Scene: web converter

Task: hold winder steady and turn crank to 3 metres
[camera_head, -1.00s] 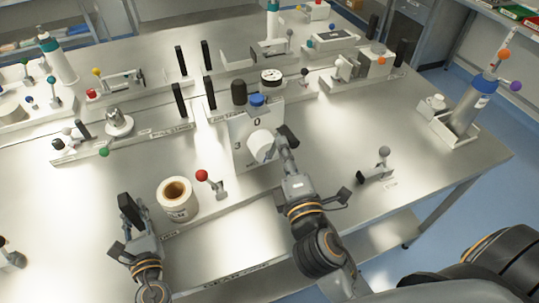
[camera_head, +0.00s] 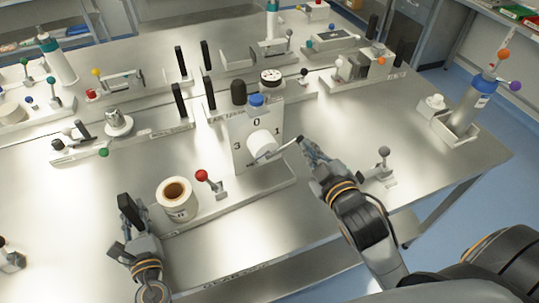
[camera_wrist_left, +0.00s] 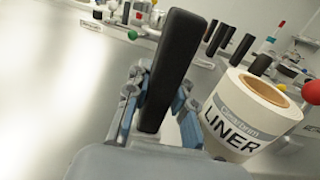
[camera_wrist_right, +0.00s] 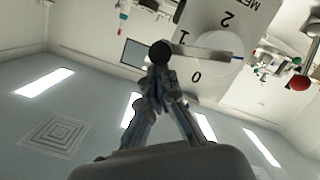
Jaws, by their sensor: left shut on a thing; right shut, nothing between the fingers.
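The winder (camera_head: 243,155) is a white upright panel marked 0, 1 and 3, with a white round hub (camera_head: 261,142). Its grey crank arm (camera_head: 279,149) points right, on the side of the 1, and ends in a dark knob, clear in the right wrist view (camera_wrist_right: 160,53). My right gripper (camera_head: 306,148) is shut and empty, its fingertips at or just short of the knob; contact is unclear. My left gripper (camera_head: 132,228) is shut on an upright black handle (camera_wrist_left: 170,70) left of the liner roll (camera_head: 177,199). The handle's foot is hidden.
A red-knobbed lever (camera_head: 203,177) stands between roll and panel. A grey-knobbed lever (camera_head: 384,153) stands to the right of my right gripper. A blue-capped bottle (camera_head: 470,107) stands near the right table edge. Bare table lies right of the panel.

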